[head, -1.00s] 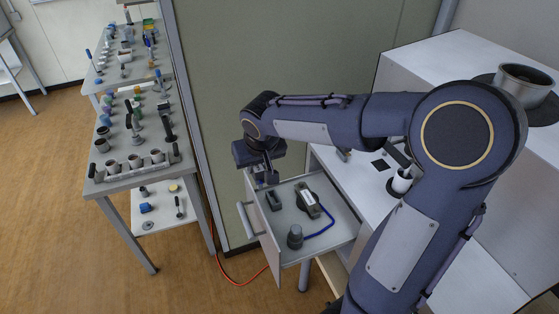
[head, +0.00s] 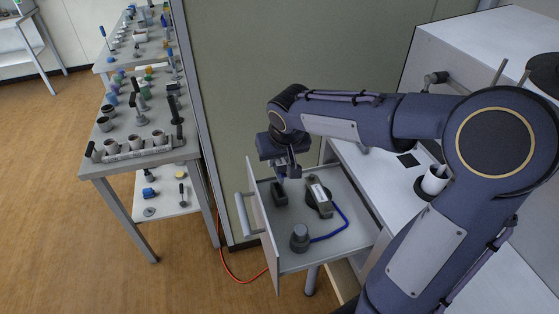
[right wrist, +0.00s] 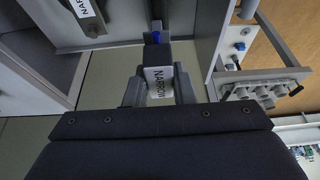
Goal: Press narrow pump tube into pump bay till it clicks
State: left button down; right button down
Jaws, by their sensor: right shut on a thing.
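My right gripper (head: 284,174) is over the front left part of the open drawer. A small blue part shows just beyond the block. My left gripper is not in view.
The drawer (head: 345,235) also holds a grey capped jar (head: 300,238), with a blue tube (head: 333,232) running to the dark unit. A white worktop (head: 380,180) lies to the right. A grey rack table (head: 150,163) stands at left, with clear floor before it.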

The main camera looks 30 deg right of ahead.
aim_at(279, 179)
jog(key=shift+f+b, duration=2.1)
jog(key=shift+b, duration=0.05)
jog(key=shift+f+b, duration=0.1)
jog(key=shift+b, duration=0.2)
jog(key=shift+f+b, duration=0.3)
jog(key=shift+f, duration=0.05)
jog(key=shift+f+b, duration=1.2)
jog(key=shift+f, duration=0.05)
